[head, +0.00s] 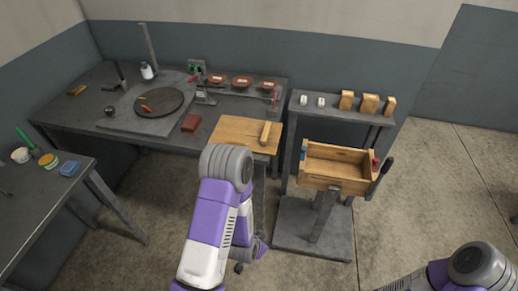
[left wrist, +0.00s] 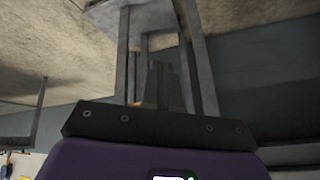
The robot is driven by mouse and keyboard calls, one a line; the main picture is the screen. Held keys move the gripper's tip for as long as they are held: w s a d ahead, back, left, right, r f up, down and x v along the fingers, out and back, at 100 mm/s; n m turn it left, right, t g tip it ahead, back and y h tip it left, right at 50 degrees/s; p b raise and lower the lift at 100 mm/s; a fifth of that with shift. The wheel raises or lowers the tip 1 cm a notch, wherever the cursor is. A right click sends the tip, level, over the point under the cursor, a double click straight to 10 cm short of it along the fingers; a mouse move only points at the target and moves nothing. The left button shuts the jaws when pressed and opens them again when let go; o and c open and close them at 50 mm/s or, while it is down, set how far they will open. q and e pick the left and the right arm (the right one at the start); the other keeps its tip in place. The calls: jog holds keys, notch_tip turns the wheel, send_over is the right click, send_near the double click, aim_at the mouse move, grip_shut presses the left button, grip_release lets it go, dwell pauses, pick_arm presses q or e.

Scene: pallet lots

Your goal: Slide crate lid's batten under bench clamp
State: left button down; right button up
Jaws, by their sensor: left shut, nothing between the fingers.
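The crate lid (head: 235,132) is a flat light-wood board at the front right edge of the long grey bench in the head view. Its batten (head: 265,133) is a short wooden bar on the lid's right part. A bench clamp with a red tip (head: 274,99) stands on the bench just behind the lid; the batten is apart from it. A similar clamp (head: 204,96) stands further left. My left gripper (left wrist: 165,80) is shut and empty in the left wrist view, away from the lid; my own arm hides it in the head view. My right gripper is out of view.
An open wooden crate (head: 335,184) sits on a pedestal stand right of the bench. A shelf (head: 334,108) behind it holds wooden blocks and white items. A round dark plate (head: 158,102), a red-brown block (head: 191,122) and reddish dishes (head: 242,81) occupy the bench.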

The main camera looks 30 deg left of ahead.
pick_arm(q)
jog(key=w+a+r+m+t+y+b, duration=0.1)
jog(key=w+a+r+m+t+y, duration=0.2)
jog(key=w+a+r+m+t, duration=0.35)
jog(key=m+t+y+b, duration=0.1)
jog(key=m+t, duration=0.4)
send_near(262, 143)
jog(key=b+x, duration=0.1)
jog(key=x, duration=0.6)
jog(key=shift+b, duration=0.4)
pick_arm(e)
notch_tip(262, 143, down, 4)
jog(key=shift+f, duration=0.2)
pick_arm(q)
jog(key=shift+s, duration=0.1)
